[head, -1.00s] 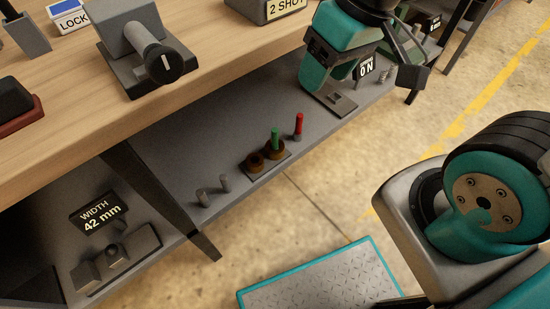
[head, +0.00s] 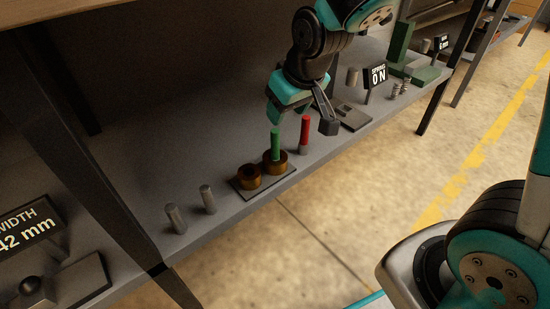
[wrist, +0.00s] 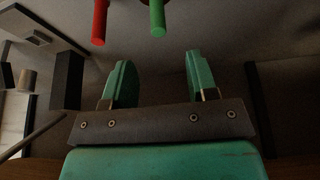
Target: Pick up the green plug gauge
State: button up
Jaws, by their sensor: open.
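The green plug gauge (head: 275,144) stands upright in the right one of two brass rings (head: 275,162) on the lower shelf. My gripper (head: 282,108) is just above and behind it in the head view, with its jaws apart and empty. In the wrist view the open fingers (wrist: 160,72) point toward the green plug gauge (wrist: 157,18), which shows at the top edge between their lines, beyond the tips. The gauge appears apart from both fingers.
A red plug gauge (head: 304,134) stands close to the right of the green one. The left brass ring (head: 249,176) is empty. Two grey pins (head: 208,199) stand further left.

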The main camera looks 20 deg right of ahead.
aim_at(278, 136)
jog(key=b+x, duration=0.3)
jog(key=x, duration=0.4)
jog(key=shift+f, duration=0.15)
jog(key=b+x, duration=0.1)
jog(key=x, duration=0.1)
jog(key=b+x, duration=0.2)
jog(key=shift+d+f+b, duration=0.2)
jog(key=shift+f+b, duration=0.1)
jog(key=shift+f, duration=0.1)
jog(key=shift+w+f, duration=0.2)
jog(key=shift+f, duration=0.1)
jog(key=shift+r, duration=0.1)
jog(key=shift+c, duration=0.5)
grip_shut()
